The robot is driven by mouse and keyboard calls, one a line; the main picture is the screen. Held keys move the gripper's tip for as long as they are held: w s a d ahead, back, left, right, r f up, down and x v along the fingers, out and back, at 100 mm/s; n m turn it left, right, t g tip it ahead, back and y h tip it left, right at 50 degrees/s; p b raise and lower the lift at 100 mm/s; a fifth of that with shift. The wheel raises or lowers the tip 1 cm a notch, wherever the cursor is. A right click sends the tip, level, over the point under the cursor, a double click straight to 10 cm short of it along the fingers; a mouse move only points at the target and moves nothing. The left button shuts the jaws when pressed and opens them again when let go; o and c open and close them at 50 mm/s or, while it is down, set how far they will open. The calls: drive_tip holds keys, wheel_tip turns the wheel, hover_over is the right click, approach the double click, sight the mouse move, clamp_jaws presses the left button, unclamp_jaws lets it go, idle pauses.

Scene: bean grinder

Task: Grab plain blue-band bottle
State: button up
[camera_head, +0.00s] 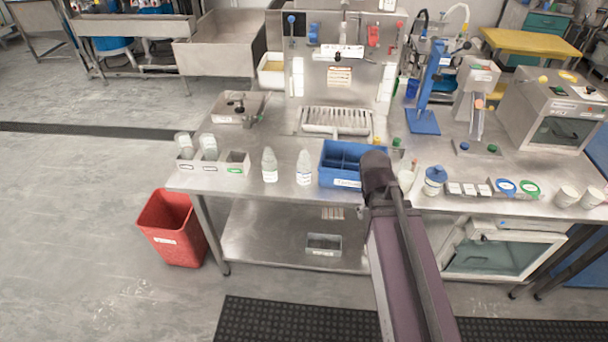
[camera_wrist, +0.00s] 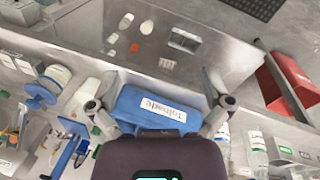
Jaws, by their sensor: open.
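Two pale, translucent bottles stand upright on the steel table left of the blue crate: the nearer one to the crate (camera_head: 304,168), whose label seems to have a bluish band, and another bottle (camera_head: 269,166). Which is the plain blue-band one is too small to tell. In the wrist view these seem to be the bottle beside the right finger (camera_wrist: 222,136) and the bottle further right (camera_wrist: 256,150). My gripper (camera_wrist: 161,103) is open, its fingers spread in front of the blue crate, apart from the bottles. In the head view my arm's end hides the fingers.
The divided blue crate (camera_head: 342,182) stands beside the bottles. A white jar with a blue lid (camera_head: 434,181) stands right of my arm. A red bin (camera_head: 172,228) is on the floor.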

drive_tip(key=w+a+f+n+t+h+b, duration=0.2)
drive_tip(key=w+a+f+n+h+b, duration=0.15)
drive_tip(key=w+a+n, duration=0.3)
drive_tip(key=n+t+h+b, duration=0.3)
drive_tip(key=n+t+b, duration=0.65)
drive_tip(key=n, duration=0.95)
approach(300, 168)
drive_tip(key=shift+s+a+r, duration=0.3)
drive_tip(key=shift+r, duration=0.05)
drive_tip(key=shift+w, duration=0.1)
drive_tip(key=shift+b+x, duration=1.45)
drive_tip(key=shift+x, duration=2.8)
drive_tip(key=shift+f, duration=0.1)
